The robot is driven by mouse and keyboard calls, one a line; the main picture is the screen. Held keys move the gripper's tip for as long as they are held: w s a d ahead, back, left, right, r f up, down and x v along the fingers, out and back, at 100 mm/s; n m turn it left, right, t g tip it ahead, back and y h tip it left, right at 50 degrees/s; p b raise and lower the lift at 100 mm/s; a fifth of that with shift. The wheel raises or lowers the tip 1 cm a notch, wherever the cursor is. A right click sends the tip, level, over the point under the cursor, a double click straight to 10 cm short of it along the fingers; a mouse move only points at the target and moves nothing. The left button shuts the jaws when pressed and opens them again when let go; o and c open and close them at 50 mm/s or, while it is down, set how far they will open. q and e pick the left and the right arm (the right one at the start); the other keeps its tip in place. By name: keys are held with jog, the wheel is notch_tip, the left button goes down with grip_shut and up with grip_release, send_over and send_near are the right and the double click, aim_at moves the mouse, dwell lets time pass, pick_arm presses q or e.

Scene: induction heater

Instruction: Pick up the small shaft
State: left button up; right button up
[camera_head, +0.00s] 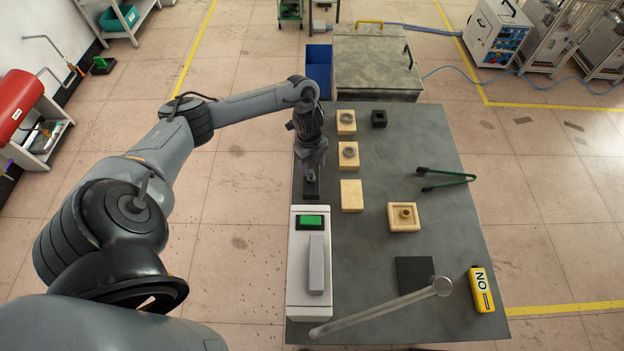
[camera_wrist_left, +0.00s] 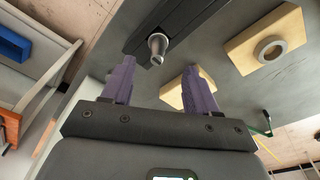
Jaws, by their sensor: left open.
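The small shaft (camera_wrist_left: 157,46) is a short, shiny metal pin on a dark block (camera_wrist_left: 185,22). The dark block also shows in the head view (camera_head: 311,188), near the left edge of the table. My left gripper (camera_head: 315,168) is above that block, and its fingers hide the shaft in the head view. In the left wrist view, the purple fingers of this gripper (camera_wrist_left: 160,72) are apart with nothing between them. The shaft lies just beyond the fingertips, roughly centred between them. My right gripper is not in view.
Pale blocks (camera_head: 351,196), two with metal rings, stand right of the gripper, with a square pale tray (camera_head: 404,224) beyond. A white unit with a green button (camera_head: 311,221) stands in front. Green tongs (camera_head: 446,179), a yellow box (camera_head: 481,289) and a long rod (camera_head: 385,308) lie rightward.

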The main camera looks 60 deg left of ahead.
aim_at(311, 171)
pick_arm(q)
jog(key=shift+s+d+f, duration=0.1)
jog(key=shift+f, duration=1.4)
jog(key=shift+s+d+f, duration=0.1)
jog(key=shift+f, duration=1.4)
jog(key=shift+c, duration=0.4)
grip_shut()
